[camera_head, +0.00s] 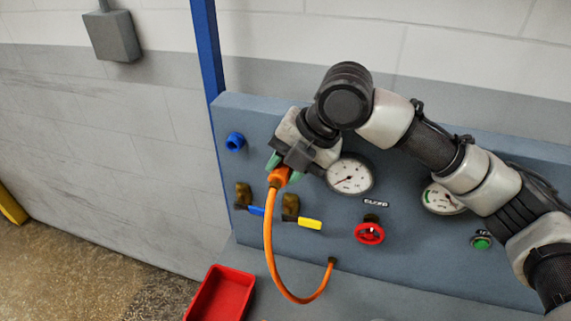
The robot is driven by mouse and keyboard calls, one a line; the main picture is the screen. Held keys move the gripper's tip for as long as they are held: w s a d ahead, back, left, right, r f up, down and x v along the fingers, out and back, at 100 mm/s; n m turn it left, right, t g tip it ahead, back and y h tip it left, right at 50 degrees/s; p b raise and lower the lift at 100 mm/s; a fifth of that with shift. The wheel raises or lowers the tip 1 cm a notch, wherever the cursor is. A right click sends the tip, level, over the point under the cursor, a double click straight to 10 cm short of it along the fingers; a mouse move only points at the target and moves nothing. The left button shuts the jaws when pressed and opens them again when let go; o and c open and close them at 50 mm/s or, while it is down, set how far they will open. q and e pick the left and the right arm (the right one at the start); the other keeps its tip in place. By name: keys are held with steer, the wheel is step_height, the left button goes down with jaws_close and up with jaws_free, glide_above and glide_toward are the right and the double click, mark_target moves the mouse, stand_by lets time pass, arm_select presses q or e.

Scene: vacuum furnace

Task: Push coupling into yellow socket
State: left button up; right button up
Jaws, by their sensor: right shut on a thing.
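My right gripper (284,169) is shut on the orange coupling (279,177), in front of the blue-grey panel (400,255). An orange hose (268,240) hangs from the coupling and curves down to a fitting at the panel's lower part. No yellow socket can be made out; the gripper and wrist cover part of the panel. A blue socket (235,142) shows on the panel at upper left. I cannot tell whether the coupling touches the panel. My left gripper is not in view.
Below the gripper are a blue valve lever (256,211) and a yellow valve lever (311,224). A gauge (349,176), a red handwheel (369,233) and a green button (482,242) sit to the right. A red bin (220,295) stands at bottom left.

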steer(key=shift+w+d+p, duration=0.25)
steer(key=shift+w+p, duration=0.25)
steer(key=shift+w, duration=0.2)
stand_by(0.7)
steer(key=o, duration=1)
steer(key=shift+r, duration=0.1)
steer(key=shift+d+r, duration=0.2)
steer(key=shift+r, duration=0.05)
steer(key=b+v, duration=0.2)
steer(key=v, duration=0.8)
steer(key=shift+s, duration=0.1)
